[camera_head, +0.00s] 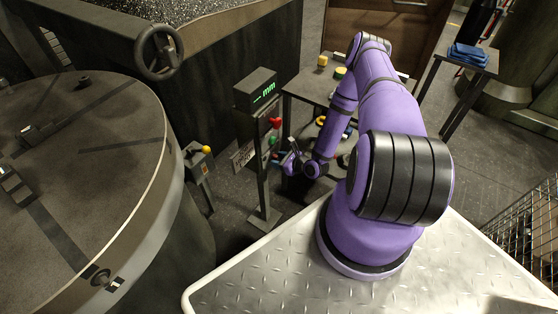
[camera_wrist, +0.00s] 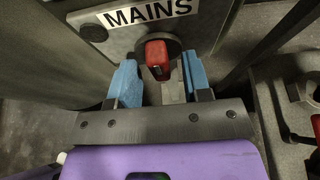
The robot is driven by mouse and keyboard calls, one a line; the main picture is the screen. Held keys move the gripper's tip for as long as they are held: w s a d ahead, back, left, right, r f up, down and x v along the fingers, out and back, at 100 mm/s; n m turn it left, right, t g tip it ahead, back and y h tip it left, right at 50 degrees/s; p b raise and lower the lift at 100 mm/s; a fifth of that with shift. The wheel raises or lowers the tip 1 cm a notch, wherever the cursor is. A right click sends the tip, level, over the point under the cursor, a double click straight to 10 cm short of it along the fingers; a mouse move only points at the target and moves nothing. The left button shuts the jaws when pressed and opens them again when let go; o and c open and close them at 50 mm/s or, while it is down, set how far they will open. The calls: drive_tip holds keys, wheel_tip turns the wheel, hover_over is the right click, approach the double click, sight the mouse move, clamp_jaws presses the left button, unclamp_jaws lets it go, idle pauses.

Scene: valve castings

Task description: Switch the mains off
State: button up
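The mains switch has a red handle (camera_wrist: 158,58) on a round dark boss, mounted on a grey panel under a white MAINS label (camera_wrist: 148,12). My gripper (camera_wrist: 158,78) is open in the wrist view, with one blue finger pad on each side of the red handle. A gap shows on both sides, so the pads do not appear to touch it.
A large round casting (camera_head: 75,150) fills the left, with a handwheel (camera_head: 159,52) behind it. A yellow-knobbed lever (camera_head: 205,150) stands left of the control stand. A table (camera_head: 310,88) with small coloured parts lies behind my arm. More fittings (camera_wrist: 300,95) show at the wrist view's right.

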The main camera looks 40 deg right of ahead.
drive_tip(key=v, duration=1)
drive_tip(key=shift+s, duration=0.35)
drive_tip(key=shift+r, duration=0.1)
drive_tip(key=shift+s, duration=0.1)
